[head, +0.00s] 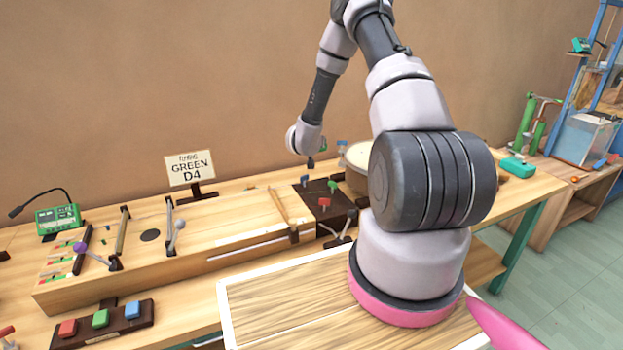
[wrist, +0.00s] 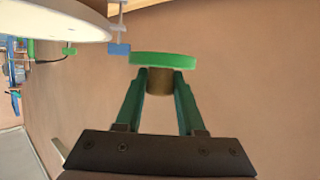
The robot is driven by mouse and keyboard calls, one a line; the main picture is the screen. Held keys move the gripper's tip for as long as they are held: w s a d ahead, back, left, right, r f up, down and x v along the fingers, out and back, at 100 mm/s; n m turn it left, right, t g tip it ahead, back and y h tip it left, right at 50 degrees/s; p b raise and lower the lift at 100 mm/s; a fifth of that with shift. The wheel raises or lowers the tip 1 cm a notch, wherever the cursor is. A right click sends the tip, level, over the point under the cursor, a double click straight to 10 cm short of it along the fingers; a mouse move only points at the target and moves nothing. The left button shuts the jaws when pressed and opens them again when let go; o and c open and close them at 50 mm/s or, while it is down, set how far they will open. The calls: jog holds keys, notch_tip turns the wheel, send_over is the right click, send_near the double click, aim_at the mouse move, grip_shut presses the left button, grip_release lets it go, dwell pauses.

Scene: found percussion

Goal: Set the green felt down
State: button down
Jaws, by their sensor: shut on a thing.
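The green felt (wrist: 163,58) shows in the wrist view as a flat green disc on a short brown stem. My gripper (wrist: 159,79) is shut on the brown stem, with the disc just beyond its fingertips. A pale wall fills most of the view behind it.
A blue-headed piece (wrist: 119,49) stands close left of the felt in the wrist view, with a pale round drum (head: 357,156) near it. A sign (head: 190,168) reading GREEN D4 and a dark block with coloured buttons (head: 101,318) stand further left.

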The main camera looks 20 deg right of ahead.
aim_at(319, 177)
jog(key=w+d+f+m+g+h, duration=0.4)
jog(key=w+f+m+g+h, duration=0.15)
jog(key=w, duration=0.25)
jog(key=shift+m+y, duration=0.25)
jog(key=shift+y, duration=0.2)
notch_tip(319, 177, down, 10)
jog(key=shift+s+f, duration=0.1)
jog(key=shift+f, duration=0.1)
jog(key=shift+f, duration=0.4)
jog(key=c, duration=0.5)
grip_release()
jog(key=shift+s+f, duration=0.1)
